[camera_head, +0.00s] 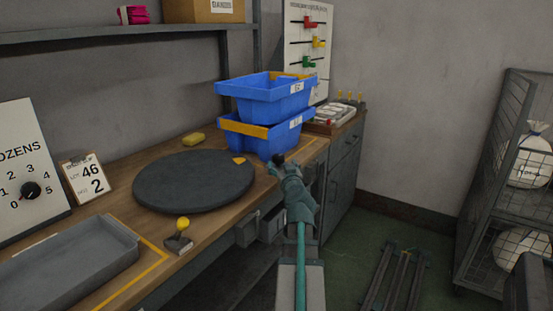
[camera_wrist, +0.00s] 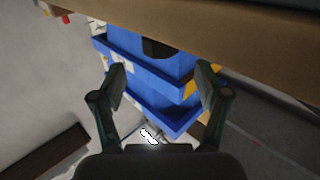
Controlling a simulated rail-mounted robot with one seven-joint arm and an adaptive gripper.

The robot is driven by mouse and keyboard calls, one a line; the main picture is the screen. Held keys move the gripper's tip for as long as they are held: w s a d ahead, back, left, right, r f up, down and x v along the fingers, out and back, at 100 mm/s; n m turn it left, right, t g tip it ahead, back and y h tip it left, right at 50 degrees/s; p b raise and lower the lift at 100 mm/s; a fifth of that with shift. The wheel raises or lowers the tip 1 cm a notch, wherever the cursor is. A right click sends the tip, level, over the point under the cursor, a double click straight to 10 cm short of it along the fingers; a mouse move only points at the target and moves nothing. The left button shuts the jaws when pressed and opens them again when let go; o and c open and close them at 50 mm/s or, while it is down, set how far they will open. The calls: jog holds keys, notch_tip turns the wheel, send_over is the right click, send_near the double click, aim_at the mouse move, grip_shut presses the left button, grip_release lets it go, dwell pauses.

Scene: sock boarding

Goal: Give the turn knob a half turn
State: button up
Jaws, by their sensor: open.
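A black round knob with a red mark (camera_head: 31,190) sits on the white DOZENS board (camera_head: 22,150), among the numbers 0 to 5, at the far left. A yellow ball-topped handle (camera_head: 183,222) stands on a small base at the bench's front edge. No label shows which one is the turn knob. My gripper (camera_head: 277,163) is in front of the blue bins, near the bench's right part, well right of both. In the wrist view my gripper (camera_wrist: 162,77) is open with nothing between its fingers; the stacked blue bins (camera_wrist: 142,75) lie beyond. Neither knob is identifiable there.
A dark round turntable (camera_head: 195,182) lies on the wooden bench between the handle and the blue bins (camera_head: 268,100). A grey tray (camera_head: 100,240) is at the front left, a number card (camera_head: 88,178) behind it. A wire cage (camera_head: 500,170) stands at right.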

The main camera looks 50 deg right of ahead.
aim_at(280, 160)
jog(key=x, duration=0.7)
